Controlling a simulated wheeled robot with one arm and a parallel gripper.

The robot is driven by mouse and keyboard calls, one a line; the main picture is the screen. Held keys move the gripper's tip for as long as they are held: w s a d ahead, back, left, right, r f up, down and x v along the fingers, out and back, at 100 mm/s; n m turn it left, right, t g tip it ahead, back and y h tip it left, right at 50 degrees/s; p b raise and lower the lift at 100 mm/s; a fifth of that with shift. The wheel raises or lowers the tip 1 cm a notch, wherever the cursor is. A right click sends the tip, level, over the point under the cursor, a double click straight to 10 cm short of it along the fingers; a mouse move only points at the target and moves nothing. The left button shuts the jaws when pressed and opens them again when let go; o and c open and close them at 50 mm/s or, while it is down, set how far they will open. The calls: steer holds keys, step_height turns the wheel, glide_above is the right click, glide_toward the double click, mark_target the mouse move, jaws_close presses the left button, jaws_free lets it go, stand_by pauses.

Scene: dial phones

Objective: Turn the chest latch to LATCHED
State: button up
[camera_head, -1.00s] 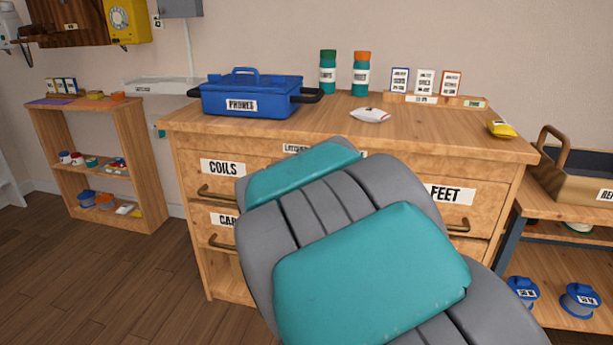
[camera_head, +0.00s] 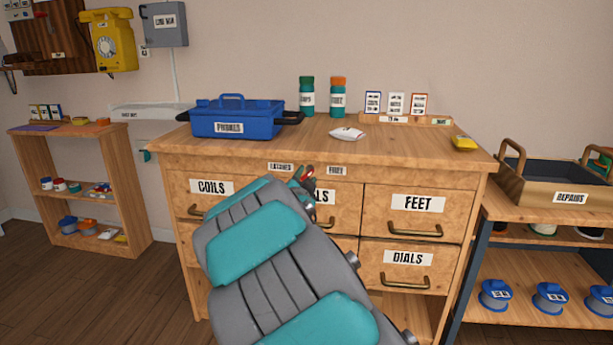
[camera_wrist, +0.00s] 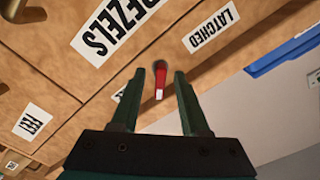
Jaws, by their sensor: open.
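The chest latch, a small red and pale lever (camera_wrist: 160,84) on a dark round pivot, is on the wooden chest's front, above the drawers. In the wrist view it lies between the fingertips of my gripper (camera_wrist: 160,75), which is open with a gap on both sides. The LATCHED label (camera_wrist: 212,27) is to the upper right of the lever. A second label (camera_wrist: 118,92) is partly hidden by the left finger. In the head view, the LATCHED label (camera_head: 280,167) is left and the FREE label (camera_head: 336,171) right, with my gripper (camera_head: 306,178) between and just below them.
Drawer handles (camera_head: 415,232) stick out below. Low shelves stand on both sides.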

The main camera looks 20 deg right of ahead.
steer(key=shift+w+d, duration=0.3)
steer(key=shift+w, duration=0.1)
jaws_close()
stand_by(0.4)
